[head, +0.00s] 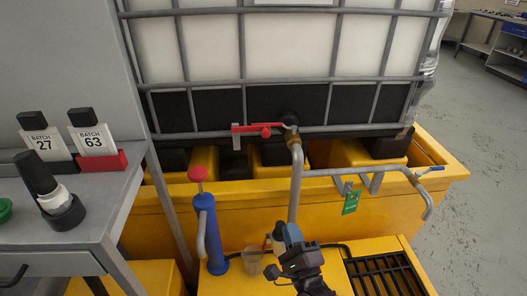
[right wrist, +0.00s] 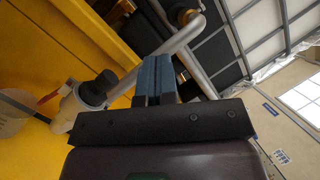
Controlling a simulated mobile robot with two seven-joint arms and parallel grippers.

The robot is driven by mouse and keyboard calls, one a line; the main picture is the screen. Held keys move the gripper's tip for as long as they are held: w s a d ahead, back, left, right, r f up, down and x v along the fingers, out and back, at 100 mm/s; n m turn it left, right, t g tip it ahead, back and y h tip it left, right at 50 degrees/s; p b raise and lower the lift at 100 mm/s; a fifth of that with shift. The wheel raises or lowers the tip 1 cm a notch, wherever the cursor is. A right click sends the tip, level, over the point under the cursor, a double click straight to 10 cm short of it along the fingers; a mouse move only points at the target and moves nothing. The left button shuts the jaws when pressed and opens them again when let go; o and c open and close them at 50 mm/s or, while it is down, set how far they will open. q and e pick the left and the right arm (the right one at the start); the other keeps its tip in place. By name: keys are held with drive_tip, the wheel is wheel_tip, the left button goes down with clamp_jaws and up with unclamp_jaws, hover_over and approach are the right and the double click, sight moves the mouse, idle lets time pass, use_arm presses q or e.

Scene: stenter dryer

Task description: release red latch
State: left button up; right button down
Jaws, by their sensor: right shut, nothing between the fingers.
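A red latch-like bar (head: 258,129) with a red knob lies level on the cage rail beside the valve at the top of the grey pipe (head: 296,180). A smaller red lever (head: 267,242) sticks out low down beside a pale fitting near the pipe's foot; it also shows in the right wrist view (right wrist: 48,97), beside the pale fitting with a black cap (right wrist: 90,92). My right gripper (head: 291,231) is shut and empty, close to this fitting; its blue fingers (right wrist: 155,78) are together, to the right of the fitting. I cannot tell whether they touch. My left gripper is out of view.
A blue hand pump (head: 209,230) with a red knob and a clear cup (head: 252,262) stand left of my gripper. A pipe with a green tag (head: 351,202) runs right. A black grate (head: 385,278) is at lower right. A grey bench (head: 105,195) stands left.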

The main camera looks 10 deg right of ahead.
use_arm(q)
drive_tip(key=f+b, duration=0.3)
drive_tip(key=b, duration=0.1)
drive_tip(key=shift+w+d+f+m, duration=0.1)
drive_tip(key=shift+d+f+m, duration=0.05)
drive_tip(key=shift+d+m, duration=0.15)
use_arm(e)
drive_tip(key=w+a+r+m+t+h, duration=0.1)
drive_tip(key=w+a+m+h, duration=0.1)
drive_tip(key=w+m, duration=0.3)
drive_tip(key=w+a+r+m+t+h, duration=0.1)
drive_tip(key=w+m+h, duration=0.4)
drive_tip(key=m, duration=0.8)
drive_tip(key=a+t, duration=0.1)
drive_tip(key=a, duration=0.1)
drive_tip(key=shift+a+r+m, duration=0.15)
drive_tip(key=shift+a+m, duration=0.2)
drive_tip(key=shift+m, duration=0.05)
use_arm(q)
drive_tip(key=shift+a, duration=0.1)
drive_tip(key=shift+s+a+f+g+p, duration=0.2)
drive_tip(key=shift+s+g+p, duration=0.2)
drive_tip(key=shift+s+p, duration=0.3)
use_arm(e)
drive_tip(key=s+r+x, duration=0.1)
drive_tip(key=r+x, duration=0.1)
drive_tip(key=x, duration=1)
drive_tip(key=shift+r, duration=0.5)
